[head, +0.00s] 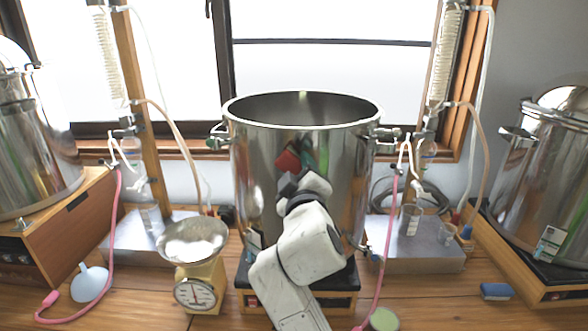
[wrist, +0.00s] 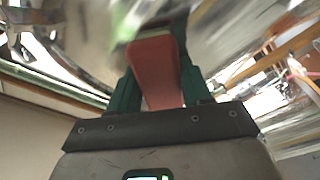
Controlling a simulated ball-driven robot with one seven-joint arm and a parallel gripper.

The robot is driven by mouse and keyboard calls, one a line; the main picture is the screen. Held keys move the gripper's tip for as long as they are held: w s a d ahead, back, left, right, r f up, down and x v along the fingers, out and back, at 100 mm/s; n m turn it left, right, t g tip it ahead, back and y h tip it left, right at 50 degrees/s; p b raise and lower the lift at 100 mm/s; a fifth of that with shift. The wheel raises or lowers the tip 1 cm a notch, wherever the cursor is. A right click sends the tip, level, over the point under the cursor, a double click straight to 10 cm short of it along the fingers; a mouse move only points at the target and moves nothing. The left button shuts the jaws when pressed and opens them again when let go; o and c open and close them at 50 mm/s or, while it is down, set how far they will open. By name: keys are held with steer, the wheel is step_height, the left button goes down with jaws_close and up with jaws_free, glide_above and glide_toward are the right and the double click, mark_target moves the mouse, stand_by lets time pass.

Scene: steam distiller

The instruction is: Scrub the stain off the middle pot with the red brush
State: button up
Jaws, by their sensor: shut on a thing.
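The middle pot (head: 345,180) is a large, shiny, open steel pot standing upright on a wooden base. My gripper (wrist: 158,55) has green fingers and is shut on the red brush (wrist: 158,75), whose red handle runs between them in the wrist view. The brush's far end lies close to the pot's curved, shiny wall; I cannot tell whether it touches. In the head view my arm reaches up in front of the pot, and red and green patches show on the wall; brush and reflection are hard to separate. I cannot make out the stain.
A kitchen scale with a metal bowl (head: 193,241) stands left of the pot, a white funnel (head: 89,283) farther left. Other steel pots stand at left (head: 35,150) and right (head: 545,180). Pink hoses hang on both sides. A blue sponge (head: 496,291) lies at front right.

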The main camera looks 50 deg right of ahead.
steer(key=shift+s+d+p, duration=0.45)
steer(key=shift+s+d, duration=0.4)
steer(key=shift+s, duration=0.25)
steer(key=shift+w+a+b, duration=0.3)
steer(key=shift+w+a, duration=0.3)
steer(key=shift+w, duration=0.2)
steer(key=shift+w+a+b, duration=0.25)
steer(key=shift+w+a, duration=0.3)
steer(key=shift+w, duration=0.2)
steer(key=shift+s+d+p, duration=0.4)
steer(key=shift+s+d, duration=0.2)
steer(key=shift+s, duration=0.2)
steer(key=shift+s+d+p, duration=0.35)
steer(key=shift+s+d, duration=0.25)
steer(key=shift+s, duration=0.15)
steer(key=shift+w+a+b, duration=0.7)
steer(key=shift+w+a, duration=0.45)
steer(key=shift+w, duration=0.3)
steer(key=shift+a+r+p, duration=0.1)
steer(key=shift+r+p, duration=0.4)
steer(key=shift+s+d+p, duration=0.75)
steer(key=shift+s+d, duration=0.5)
steer(key=shift+s, duration=0.1)
steer(key=shift+w+a, duration=0.1)
